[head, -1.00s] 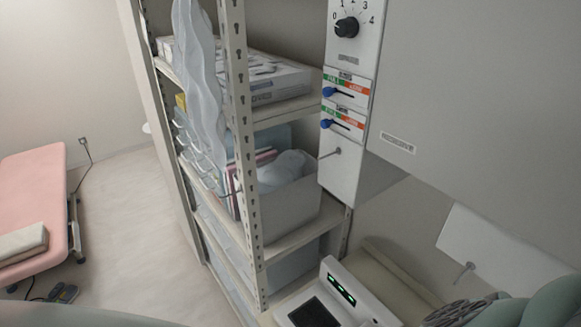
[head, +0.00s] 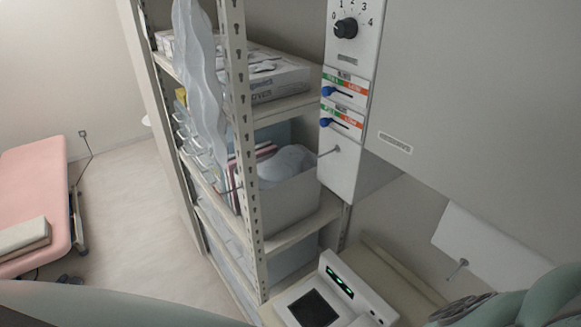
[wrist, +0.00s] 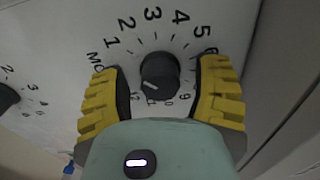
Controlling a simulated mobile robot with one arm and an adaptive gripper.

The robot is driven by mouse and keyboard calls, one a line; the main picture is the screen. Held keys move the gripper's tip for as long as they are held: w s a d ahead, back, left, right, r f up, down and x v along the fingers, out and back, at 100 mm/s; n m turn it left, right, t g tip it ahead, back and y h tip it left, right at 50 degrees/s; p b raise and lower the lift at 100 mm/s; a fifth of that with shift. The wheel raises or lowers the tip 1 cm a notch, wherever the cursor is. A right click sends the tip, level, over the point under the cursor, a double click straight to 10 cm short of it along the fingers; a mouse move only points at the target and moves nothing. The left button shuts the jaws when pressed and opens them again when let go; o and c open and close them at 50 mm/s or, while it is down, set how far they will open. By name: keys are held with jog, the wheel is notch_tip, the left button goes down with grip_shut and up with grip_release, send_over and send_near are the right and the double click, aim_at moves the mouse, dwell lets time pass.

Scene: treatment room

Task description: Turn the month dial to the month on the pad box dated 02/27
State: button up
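The month dial (wrist: 160,77) is a black round knob on a white panel in the wrist view. Large numbers 1 to 6 curve over its top and smaller ones run below it. Its pale pointer mark faces lower left, near the small numbers at the bottom. My gripper (wrist: 160,92) has yellow, black-padded fingers. It is open, one finger on each side of the dial, with a gap on both sides. The gripper is outside the head view. No date 02/27 is readable on any box.
A second black knob (wrist: 6,97) is at the wrist view's left edge. In the head view, a 0-to-4 knob (head: 346,28) and blue sliders (head: 326,91) are on a wall panel. Boxes (head: 275,82) lie on the shelf rack (head: 240,110). A device with a screen (head: 318,306) stands below.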

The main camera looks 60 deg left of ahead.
grip_shut()
jog(key=shift+f+m+b, duration=0.25)
jog(key=shift+m+b, duration=0.05)
jog(key=shift+b, duration=0.5)
jog(key=m+b, duration=0.1)
jog(key=b, duration=0.1)
jog(key=shift+a+f+b, duration=0.1)
jog(key=shift+f+b, duration=0.05)
jog(key=shift+b, duration=0.15)
jog(key=shift+m+b, duration=1)
jog(key=shift+r+m+b, duration=0.35)
jog(key=shift+m+b, duration=0.15)
jog(key=shift+m, duration=0.2)
jog(key=shift+o, duration=1.1)
grip_release()
